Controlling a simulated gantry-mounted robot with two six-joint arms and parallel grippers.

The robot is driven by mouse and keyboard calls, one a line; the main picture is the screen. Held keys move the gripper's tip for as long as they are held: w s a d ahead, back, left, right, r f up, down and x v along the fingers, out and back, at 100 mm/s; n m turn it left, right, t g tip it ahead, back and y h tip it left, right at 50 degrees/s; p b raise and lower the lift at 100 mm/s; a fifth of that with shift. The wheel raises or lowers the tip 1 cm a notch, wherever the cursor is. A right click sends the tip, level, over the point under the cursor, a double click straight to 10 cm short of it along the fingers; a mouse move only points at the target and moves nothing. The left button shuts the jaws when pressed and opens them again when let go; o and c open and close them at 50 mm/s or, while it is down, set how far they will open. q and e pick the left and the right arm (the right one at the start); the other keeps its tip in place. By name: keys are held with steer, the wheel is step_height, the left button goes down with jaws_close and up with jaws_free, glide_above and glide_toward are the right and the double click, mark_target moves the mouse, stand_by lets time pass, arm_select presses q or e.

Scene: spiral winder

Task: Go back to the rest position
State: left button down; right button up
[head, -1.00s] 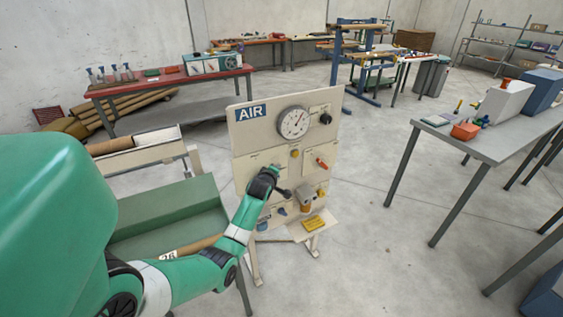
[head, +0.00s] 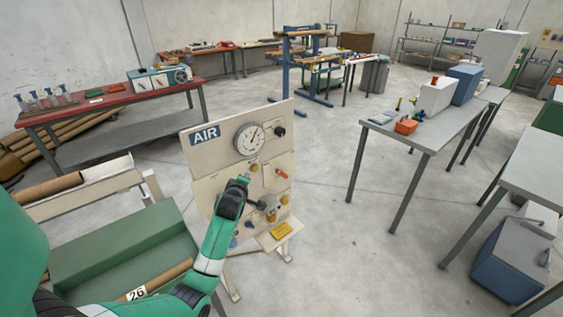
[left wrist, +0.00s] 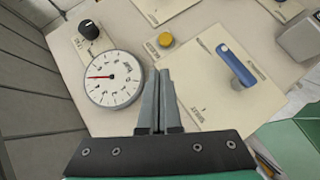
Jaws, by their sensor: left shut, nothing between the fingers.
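The cream AIR panel (head: 203,160) stands upright in the middle of the head view, with a round dial gauge (head: 249,139) near its top. My left gripper (head: 257,204) is in front of the panel, at the end of my green arm. In the left wrist view its two fingers (left wrist: 161,75) are shut together with nothing between them. That view also shows the gauge (left wrist: 113,78), a black knob (left wrist: 89,31), a yellow button (left wrist: 166,40) and a blue handle (left wrist: 237,65). Whether the fingers touch the panel cannot be told. My right gripper is out of view.
A green trough (head: 120,244) with a tube marked 26 lies left of the panel. A yellow block (head: 282,230) sits on the panel's low shelf. Open floor lies between.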

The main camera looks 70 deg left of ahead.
arm_select(q)
steer(key=w+d+r+m+t+h, duration=0.1)
steer(key=w+d+r+m+t, duration=0.1)
steer(key=w+d+r+t, duration=0.5)
steer(key=w+d+r+m+h, duration=0.1)
steer(key=w+d+r+m, duration=0.1)
steer(key=w+d+r, duration=0.75)
steer(key=w+d+r+m+t+h, duration=0.1)
steer(key=w+d+r+m+t, duration=0.3)
steer(key=d, duration=0.3)
steer(key=w+d+r+m+t+h, duration=0.1)
steer(key=w+d+r+t+h, duration=0.1)
steer(key=w+d+r, duration=0.4)
steer(key=s+d+r+m+t+h, duration=0.3)
steer(key=d+r+m, duration=0.1)
steer(key=d+r, duration=0.4)
steer(key=s+d+r+m+t+h, duration=0.2)
steer(key=s+d+r+m+t, duration=0.15)
steer(key=d+r, duration=0.45)
steer(key=s+d+r+m+t+h, duration=0.3)
steer(key=s+d+r+m+h, duration=0.25)
steer(key=s+m, duration=0.45)
step_height(320, 180, up, 30)
steer(key=m+p, duration=0.1)
steer(key=p, duration=2.9)
steer(key=shift+w+m, duration=0.35)
